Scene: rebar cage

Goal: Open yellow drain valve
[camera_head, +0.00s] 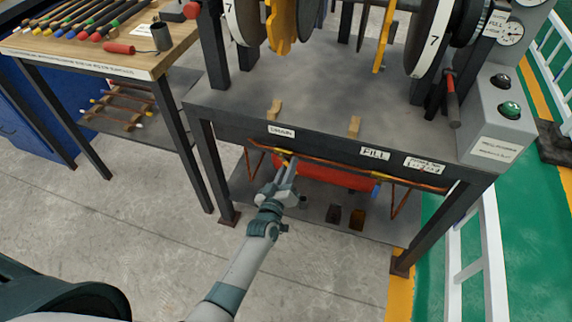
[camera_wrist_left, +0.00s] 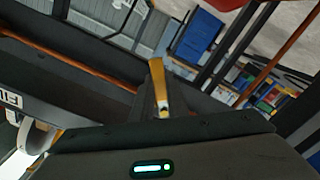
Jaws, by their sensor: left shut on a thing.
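The drain valve's yellow handle (camera_wrist_left: 157,78) stands out from the dark frame in the left wrist view, its lower end hidden behind my gripper. In the head view only a small yellow bit of it (camera_head: 284,153) shows, below the DRAIN label (camera_head: 281,132). My left gripper (camera_head: 288,168) reaches up under the front edge of the bench and is shut on this handle. The handle's exact angle to the pipe is hard to tell. My right gripper is not in view.
The grey bench (camera_head: 250,93) carries a machine with numbered wheels. A copper pipe (camera_head: 330,164) runs below its front edge, with a red tank (camera_head: 330,178) behind. A FILL label (camera_head: 375,154) is to the right. A wooden tool table (camera_head: 90,52) stands left.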

